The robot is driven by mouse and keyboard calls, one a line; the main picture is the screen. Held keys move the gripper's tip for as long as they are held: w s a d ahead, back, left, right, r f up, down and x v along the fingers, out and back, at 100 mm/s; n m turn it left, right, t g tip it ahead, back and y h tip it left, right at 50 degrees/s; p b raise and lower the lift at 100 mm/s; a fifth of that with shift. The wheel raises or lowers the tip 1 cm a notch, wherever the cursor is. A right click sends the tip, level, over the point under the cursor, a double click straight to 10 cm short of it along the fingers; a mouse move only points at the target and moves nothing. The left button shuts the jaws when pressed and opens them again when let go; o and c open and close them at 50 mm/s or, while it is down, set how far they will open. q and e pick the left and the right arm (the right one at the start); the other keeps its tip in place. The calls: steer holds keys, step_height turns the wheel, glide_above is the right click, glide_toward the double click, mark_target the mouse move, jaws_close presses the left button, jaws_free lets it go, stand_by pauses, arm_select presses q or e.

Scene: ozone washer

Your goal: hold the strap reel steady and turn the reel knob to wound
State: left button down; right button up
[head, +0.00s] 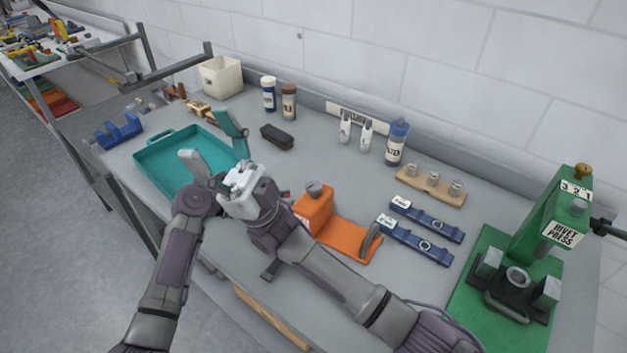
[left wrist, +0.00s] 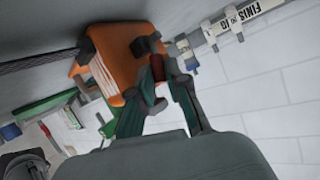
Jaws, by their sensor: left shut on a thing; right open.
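The orange strap reel (head: 313,213) stands on the bench with its grey knob (head: 315,188) on top and a flat orange base to its right. In the left wrist view the reel (left wrist: 108,65) and its dark knob (left wrist: 148,45) show close to the fingers. My left gripper (left wrist: 160,82) is shut on a small reddish part at the reel's edge. In the head view it is mostly hidden behind my right arm. My right gripper (head: 212,146) is open and empty, left of the reel, with its fingers spread over the teal tray. The knob's setting cannot be read.
The teal tray (head: 160,160) lies left. A black block (head: 277,137), bottles (head: 397,142) and a wooden peg board (head: 430,187) stand behind.

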steer(key=s+a+f+n+g+h, duration=0.2)
steer(key=s+a+n+g+h, duration=0.25)
steer(key=n+g+h, duration=0.75)
steer(key=n+t+h, duration=1.3)
steer(key=t+h, duration=0.6)
steer(key=t, duration=0.3)
glide_above(314, 184)
step_height(314, 184, down, 11)
step_height(314, 184, down, 12)
steer(key=shift+s+r, duration=0.1)
steer(key=shift+r, duration=0.1)
